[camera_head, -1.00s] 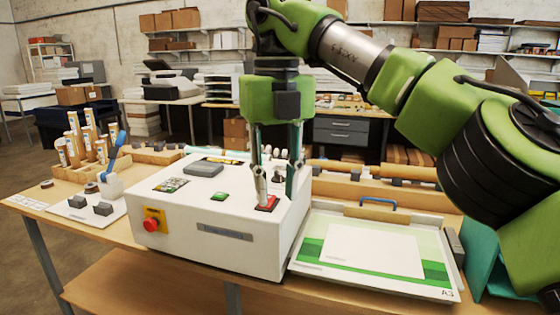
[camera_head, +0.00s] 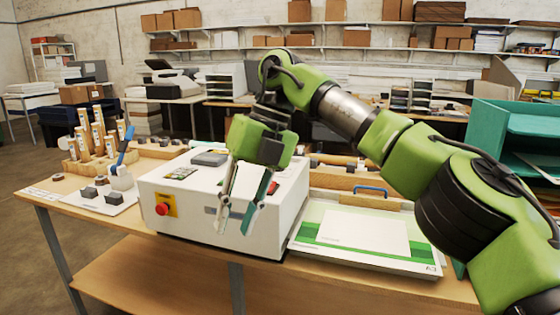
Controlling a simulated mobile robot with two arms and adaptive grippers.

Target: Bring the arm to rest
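My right gripper (camera_head: 235,212) points down in front of the white laminator (camera_head: 196,205), near its front right part. Its two fingers are apart, with nothing visible between them, and it is open. Its arm comes in from the right. The laminator has a red round button (camera_head: 162,209) on a yellow plate at its front left. A red switch on its top is partly hidden behind the gripper. My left gripper is not in view.
A white and green A3 sheet tray (camera_head: 368,238) lies right of the laminator, under my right arm. Teal shelves (camera_head: 525,125) stand at the right. Free floor lies left of the table.

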